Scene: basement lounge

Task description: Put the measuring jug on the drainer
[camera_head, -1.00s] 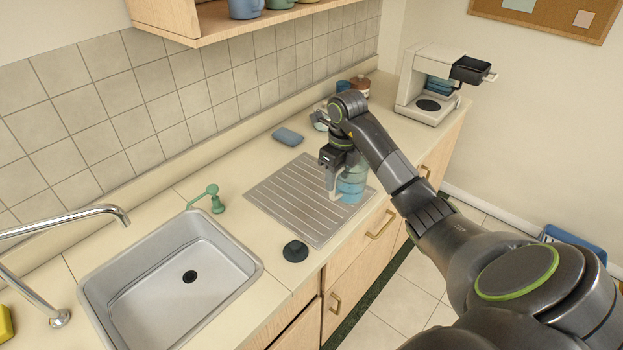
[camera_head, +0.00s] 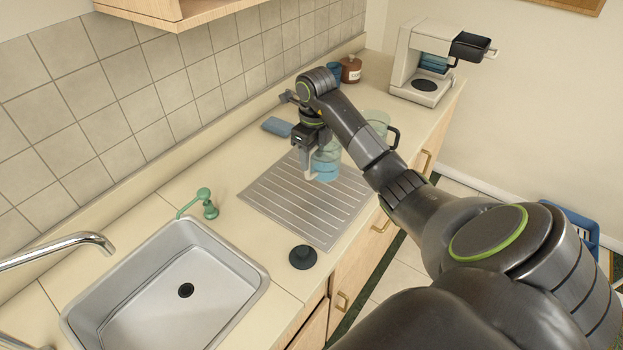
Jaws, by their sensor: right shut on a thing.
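The measuring jug (camera_head: 326,165) is clear with a blue tint and has a pale handle on its left side. It is upright over the right end of the drainer (camera_head: 280,208), a ribbed metal board beside the sink. I cannot tell whether its base touches the drainer. My right gripper (camera_head: 309,151) is shut on the jug at its handle side, pointing down, and the wrist hides part of the jug's top. My left gripper is out of view.
A glass pot (camera_head: 377,122) with a black handle stands behind my right forearm. A blue sponge (camera_head: 277,127), brown jar (camera_head: 350,70) and coffee maker (camera_head: 425,65) are farther back. A black stopper (camera_head: 302,257) and green dispenser (camera_head: 208,204) flank the drainer's near end, before the sink (camera_head: 165,290).

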